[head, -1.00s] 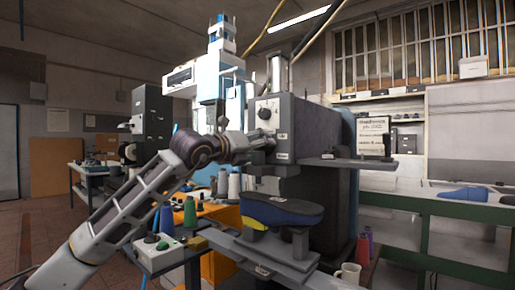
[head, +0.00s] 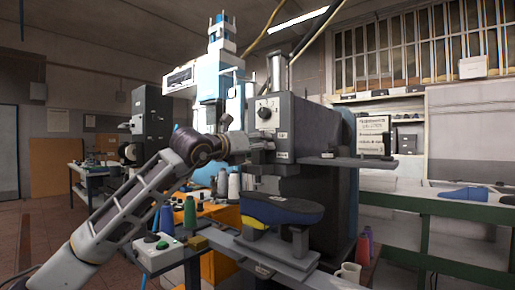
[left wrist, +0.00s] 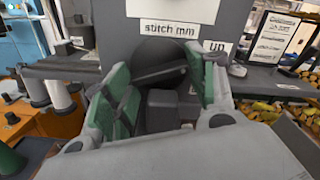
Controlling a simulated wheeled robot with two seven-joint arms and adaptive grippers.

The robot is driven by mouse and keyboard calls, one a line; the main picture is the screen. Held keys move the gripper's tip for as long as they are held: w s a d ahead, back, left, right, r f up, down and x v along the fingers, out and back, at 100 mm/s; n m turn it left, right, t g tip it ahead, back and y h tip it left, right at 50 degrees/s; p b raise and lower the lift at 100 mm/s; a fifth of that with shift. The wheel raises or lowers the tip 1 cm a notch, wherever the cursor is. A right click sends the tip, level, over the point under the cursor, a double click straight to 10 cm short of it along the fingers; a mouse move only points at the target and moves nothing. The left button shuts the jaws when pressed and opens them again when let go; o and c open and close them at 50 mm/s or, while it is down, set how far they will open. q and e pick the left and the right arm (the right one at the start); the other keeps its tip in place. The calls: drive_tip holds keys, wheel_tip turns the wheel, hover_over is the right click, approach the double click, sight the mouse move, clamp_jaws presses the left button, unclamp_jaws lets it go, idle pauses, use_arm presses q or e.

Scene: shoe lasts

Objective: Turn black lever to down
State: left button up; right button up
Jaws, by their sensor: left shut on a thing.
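The black lever (left wrist: 165,76) is on a dark round dial at the front of the grey machine (left wrist: 260,42), between my left gripper's green finger pads in the left wrist view. Labels "stitch mm" and "up" show above and to the right of it. My left gripper (left wrist: 158,100) is shut on the lever. In the head view my left gripper (head: 262,145) is at the front of the machine (head: 305,125), below a round black knob (head: 264,113); the lever is hidden there by the gripper. My right gripper is not in view.
A blue and yellow shoe-shaped piece (head: 282,209) sits on a support below my left gripper. Thread spools (head: 190,212) and a button box (head: 157,252) stand to the left.

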use_arm(q)
drive_tip(key=shift+m, duration=2)
drive_tip(key=o, duration=1)
drive_tip(key=shift+s+a, duration=0.1)
drive_tip(key=shift+v, duration=5.9)
